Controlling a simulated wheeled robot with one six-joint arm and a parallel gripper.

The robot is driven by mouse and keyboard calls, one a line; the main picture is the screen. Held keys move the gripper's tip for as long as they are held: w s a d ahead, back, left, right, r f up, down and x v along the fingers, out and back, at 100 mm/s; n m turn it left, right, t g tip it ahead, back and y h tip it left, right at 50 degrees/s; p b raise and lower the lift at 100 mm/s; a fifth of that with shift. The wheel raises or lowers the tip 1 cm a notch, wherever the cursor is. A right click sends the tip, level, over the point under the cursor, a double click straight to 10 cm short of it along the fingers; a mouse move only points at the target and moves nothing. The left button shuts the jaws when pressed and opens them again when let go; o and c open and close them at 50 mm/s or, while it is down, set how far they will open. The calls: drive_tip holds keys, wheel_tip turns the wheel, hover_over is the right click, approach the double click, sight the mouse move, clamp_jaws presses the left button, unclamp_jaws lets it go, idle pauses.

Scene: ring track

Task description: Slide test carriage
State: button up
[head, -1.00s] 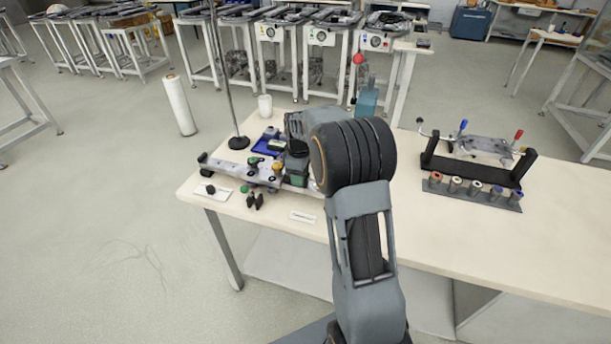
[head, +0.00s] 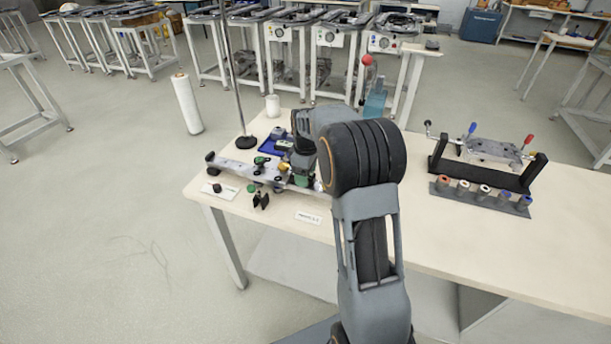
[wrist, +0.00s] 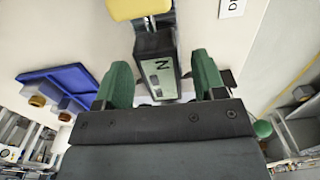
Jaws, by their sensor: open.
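The test rail (head: 236,168) lies along the left end of the table, with green and yellow knobs on it. In the wrist view, a dark block with a pale label marked N (wrist: 160,72) lies between my fingers, below a yellow knob (wrist: 138,8); it looks like the carriage. My gripper (wrist: 162,68) is open, one green finger on each side of the block. A gap shows at the left finger; whether the right finger touches is unclear. In the head view my gripper (head: 301,170) is over the rail's right part, and my arm hides that end.
A blue tray (head: 271,143), a thin stand (head: 246,141) and a white cup (head: 272,106) are behind the rail. A small label card (head: 308,217) lies in front. A black fixture (head: 480,176) and a row of capped cylinders (head: 482,196) stand at right. The table between is clear.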

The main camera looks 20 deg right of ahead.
wheel_tip(320, 180, up, 13)
drive_tip(key=p, duration=0.1)
idle(0.3)
drive_tip(key=shift+f, duration=0.1)
idle(0.3)
drive_tip(key=s+a+m+t+p, duration=0.1)
drive_tip(key=s+a+m, duration=0.3)
drive_tip(key=s, duration=0.7)
drive_tip(key=s+a+m+t+p, duration=0.2)
drive_tip(key=s+a+m+p, duration=0.2)
drive_tip(key=s, duration=0.8)
drive_tip(key=shift+s+a+r+m+t, duration=0.3)
drive_tip(key=shift+a+m, duration=0.15)
drive_tip(key=shift+m, duration=0.25)
drive_tip(key=shift+c, duration=0.3)
